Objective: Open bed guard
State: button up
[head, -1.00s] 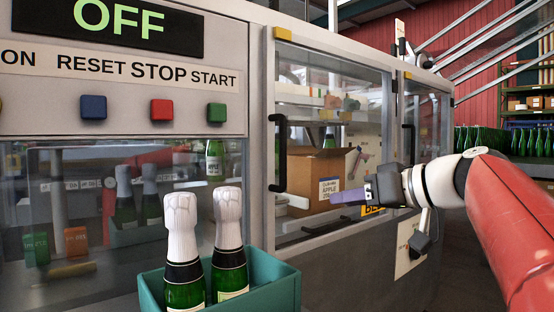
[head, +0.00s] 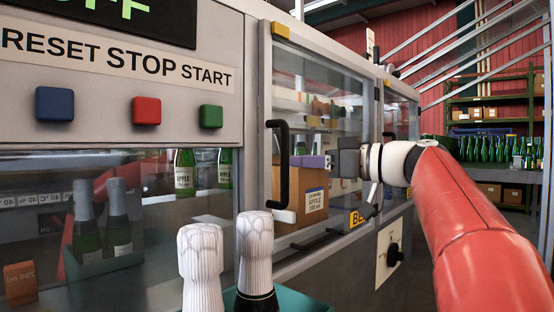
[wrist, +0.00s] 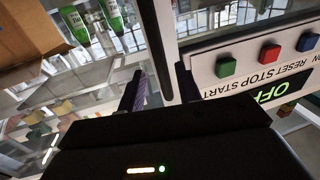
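The bed guard (head: 345,88) is a framed clear panel right of the button panel in the head view. It looks shut. Its black upright handle (head: 283,180) is on its left side. A yellow label reading "BE", partly cut off from sight (head: 356,218), sits below it. My gripper (head: 297,161) has purple fingers pointing left, with the tips close by the handle at mid-height. In the wrist view, the two fingers of my gripper (wrist: 159,72) are apart, and the dark handle bar (wrist: 154,35) shows between them. I cannot tell whether they touch it.
Blue (head: 54,104), red (head: 146,111) and green (head: 210,117) buttons are on the panel at left. Two white-foiled bottles (head: 254,250) stand in a teal crate in front. A cardboard box (head: 282,192) is behind the guard. A second black handle and a knob plate (head: 393,255) are at right.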

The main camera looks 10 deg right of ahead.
aim_at(285, 198)
jog(key=shift+p+x, duration=0.55)
jog(key=shift+x, duration=2.2)
grip_shut()
